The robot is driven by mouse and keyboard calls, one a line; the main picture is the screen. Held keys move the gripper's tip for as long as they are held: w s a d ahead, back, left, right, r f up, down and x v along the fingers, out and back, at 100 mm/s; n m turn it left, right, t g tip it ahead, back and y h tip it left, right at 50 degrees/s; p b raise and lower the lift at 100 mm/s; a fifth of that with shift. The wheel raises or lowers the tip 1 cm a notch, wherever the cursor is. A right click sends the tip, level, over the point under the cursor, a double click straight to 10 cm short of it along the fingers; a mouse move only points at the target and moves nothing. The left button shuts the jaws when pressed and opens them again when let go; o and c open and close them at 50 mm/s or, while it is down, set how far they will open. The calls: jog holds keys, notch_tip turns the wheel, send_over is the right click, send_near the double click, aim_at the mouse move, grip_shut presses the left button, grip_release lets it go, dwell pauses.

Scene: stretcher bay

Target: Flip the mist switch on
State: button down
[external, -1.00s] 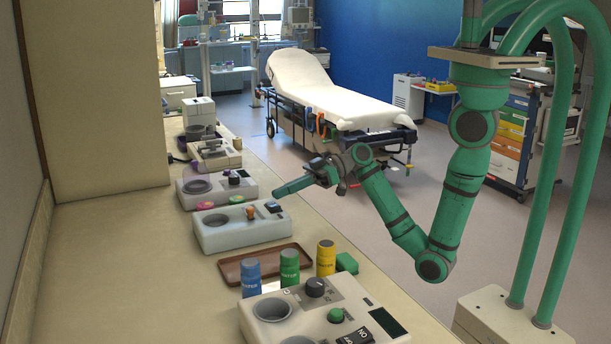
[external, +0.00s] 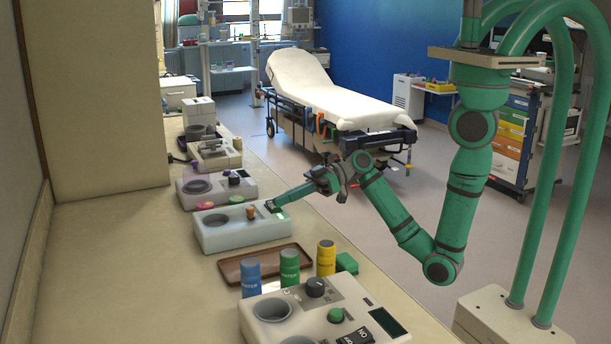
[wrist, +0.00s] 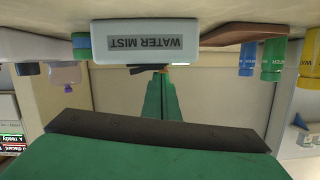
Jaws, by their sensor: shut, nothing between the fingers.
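The pale mist unit (external: 222,237) sits on the counter, with a dark round well and a small orange-brown knob on top. In the wrist view its front face (wrist: 110,43) carries an upside-down WATER MIST label. In the wrist view my gripper (wrist: 158,80) reaches the unit's edge.
A brown tray (external: 232,272) lies nearer on the counter, beside blue (external: 251,279), green (external: 289,268) and yellow (external: 326,258) canisters. A similar unit (external: 262,330) stands in front, and others line the counter behind. A stretcher (external: 320,95) stands across the open floor.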

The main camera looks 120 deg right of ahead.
jog(key=v, duration=1)
jog(key=shift+s, duration=0.4)
jog(key=f+m+h, duration=0.1)
jog(key=m, duration=0.1)
jog(key=a+f+m+t+h, duration=0.1)
jog(key=m, duration=0.1)
jog(key=s+a+f+m+h, duration=0.1)
jog(key=f+m, duration=0.1)
jog(key=m, duration=0.1)
jog(key=shift+s+a+t+h, duration=0.1)
jog(key=shift+t+h, duration=0.2)
jog(key=shift+t, duration=0.1)
jog(key=s+a+f+m+g+h, duration=0.3)
jog(key=s+a+f+m+h, duration=0.15)
jog(key=s+f+m, duration=0.35)
jog(key=s+a+f+n+y, duration=0.1)
jog(key=a+n+y, duration=0.1)
jog(key=a+n, duration=0.3)
jog(key=s+a+n+t+y, duration=0.1)
jog(key=a+n+y, duration=0.2)
jog(key=a+n, duration=0.3)
jog(key=s+a+f+n+y, duration=0.1)
jog(key=a+n, duration=0.4)
jog(key=a, duration=0.5)
jog(key=shift+s+f+y, duration=0.3)
jog(key=shift+f+y, duration=0.05)
jog(key=shift+y, duration=0.4)
